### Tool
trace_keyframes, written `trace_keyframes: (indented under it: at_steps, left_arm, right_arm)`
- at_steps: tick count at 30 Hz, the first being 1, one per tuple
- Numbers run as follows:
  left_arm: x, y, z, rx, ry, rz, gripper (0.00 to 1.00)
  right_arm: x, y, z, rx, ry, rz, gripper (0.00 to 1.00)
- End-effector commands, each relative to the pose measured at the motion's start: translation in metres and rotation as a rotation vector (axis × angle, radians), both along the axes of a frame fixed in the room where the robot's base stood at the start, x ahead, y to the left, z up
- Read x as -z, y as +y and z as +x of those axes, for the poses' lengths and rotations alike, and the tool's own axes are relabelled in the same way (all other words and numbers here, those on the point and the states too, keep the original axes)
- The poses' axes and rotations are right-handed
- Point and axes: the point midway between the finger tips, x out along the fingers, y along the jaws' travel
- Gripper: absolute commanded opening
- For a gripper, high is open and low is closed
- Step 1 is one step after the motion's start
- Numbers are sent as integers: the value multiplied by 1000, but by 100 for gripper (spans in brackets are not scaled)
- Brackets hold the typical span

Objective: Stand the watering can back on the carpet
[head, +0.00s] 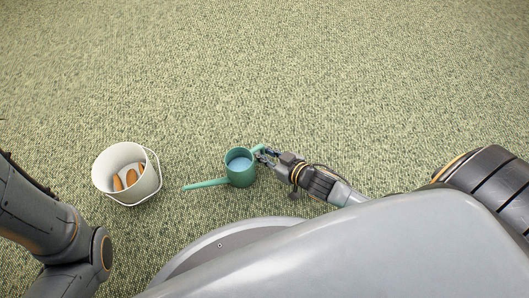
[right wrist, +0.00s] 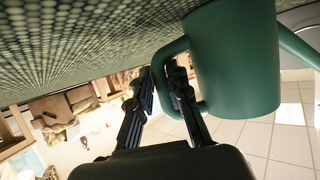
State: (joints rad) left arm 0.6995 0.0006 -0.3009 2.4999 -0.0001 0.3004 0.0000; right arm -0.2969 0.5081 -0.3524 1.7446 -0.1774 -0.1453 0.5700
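The green watering can (head: 240,179) is upright in the head view, with bluish water inside and its spout pointing left. Its handle is on the right side. My right gripper (head: 266,156) is at this handle. In the right wrist view, the can (right wrist: 236,65) fills the upper right, and the handle bar lies between the two fingers of the gripper (right wrist: 161,80), one finger inside the loop. The fingers look closed on it. I cannot tell whether the can's base touches the carpet (head: 300,80). My left gripper is out of view; only part of that arm shows.
A white bucket (head: 113,165) with orange-brown items inside stands left of the can, close to the spout tip. The carpet beyond and to the right of the can is clear. My grey base is close in front. Shelves and pale floor tiles (right wrist: 245,138) show in the wrist view.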

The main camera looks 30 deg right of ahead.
Motion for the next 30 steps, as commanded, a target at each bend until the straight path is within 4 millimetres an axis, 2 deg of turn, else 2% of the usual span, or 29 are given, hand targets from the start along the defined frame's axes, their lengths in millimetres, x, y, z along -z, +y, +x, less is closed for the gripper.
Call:
trace_keyframes:
  at_steps: [1,2,13,17,24,30]
  left_arm:
    - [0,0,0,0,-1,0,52]
    - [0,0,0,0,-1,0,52]
    - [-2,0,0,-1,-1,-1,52]
    - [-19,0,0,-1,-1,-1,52]
    - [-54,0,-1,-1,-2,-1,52]
    - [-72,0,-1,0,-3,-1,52]
  right_arm:
    - [0,0,0,0,0,0,32]
    - [0,0,0,0,0,0,36]
    - [-5,0,-1,0,0,-1,36]
    - [-14,-5,-17,0,5,-1,36]
    - [-37,-21,-63,1,5,0,36]
    - [-49,-31,-92,1,3,0,36]
